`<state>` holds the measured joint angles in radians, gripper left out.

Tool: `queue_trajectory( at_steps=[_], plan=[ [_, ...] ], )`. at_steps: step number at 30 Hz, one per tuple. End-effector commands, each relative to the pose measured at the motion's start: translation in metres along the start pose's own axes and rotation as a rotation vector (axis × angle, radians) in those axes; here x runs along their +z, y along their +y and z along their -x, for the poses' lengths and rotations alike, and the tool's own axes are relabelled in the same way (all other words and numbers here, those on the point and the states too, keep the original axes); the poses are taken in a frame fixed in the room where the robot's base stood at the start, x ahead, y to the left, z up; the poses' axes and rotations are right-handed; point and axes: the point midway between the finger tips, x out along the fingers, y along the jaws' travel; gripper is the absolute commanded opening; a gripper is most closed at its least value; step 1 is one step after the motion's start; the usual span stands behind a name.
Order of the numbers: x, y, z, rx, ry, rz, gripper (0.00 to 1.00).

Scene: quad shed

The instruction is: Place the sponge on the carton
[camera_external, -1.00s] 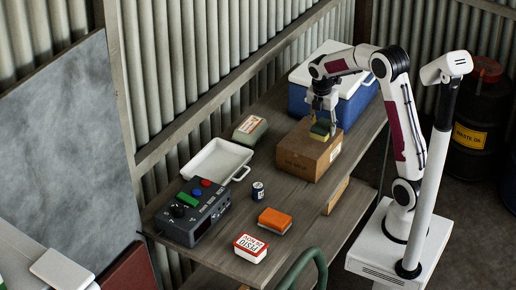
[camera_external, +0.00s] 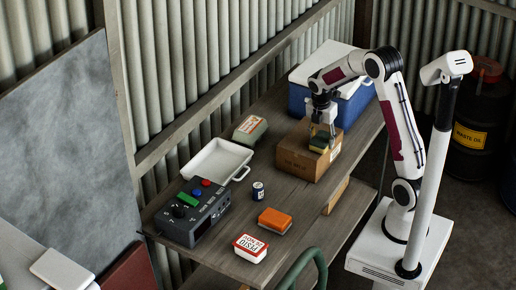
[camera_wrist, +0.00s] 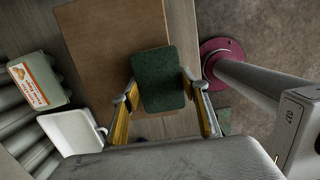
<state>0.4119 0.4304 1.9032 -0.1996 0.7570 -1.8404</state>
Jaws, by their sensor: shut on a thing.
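The sponge (camera_external: 318,144), dark green on one face and yellowish on the other, is held in my gripper (camera_external: 323,135). In the wrist view the sponge (camera_wrist: 160,78) shows its green face between the two fingers of my gripper (camera_wrist: 161,98), which are shut on it from both sides. The brown cardboard carton (camera_external: 296,162) stands on the bench under my gripper, and its top (camera_wrist: 105,45) fills the upper middle of the wrist view. The sponge is over the near right part of the carton's top, very low; I cannot tell whether it touches.
A blue and white cooler (camera_external: 355,98) stands right behind the carton.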

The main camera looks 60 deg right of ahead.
Motion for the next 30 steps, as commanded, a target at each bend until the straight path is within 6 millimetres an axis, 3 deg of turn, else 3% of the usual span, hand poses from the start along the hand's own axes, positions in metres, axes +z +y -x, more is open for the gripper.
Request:
queue_trajectory(
  at_steps=[14, 17, 30],
  plan=[
    [-0.0006, 0.0001, -0.0048, 0.0, 0.0, 0.0, 0.37],
    [-0.0006, 0.0002, -0.0049, 0.0, 0.0, 0.0, 0.61],
    [-0.0001, 0.0004, -0.0026, 0.002, -0.001, 0.0, 0.61]
  ],
)
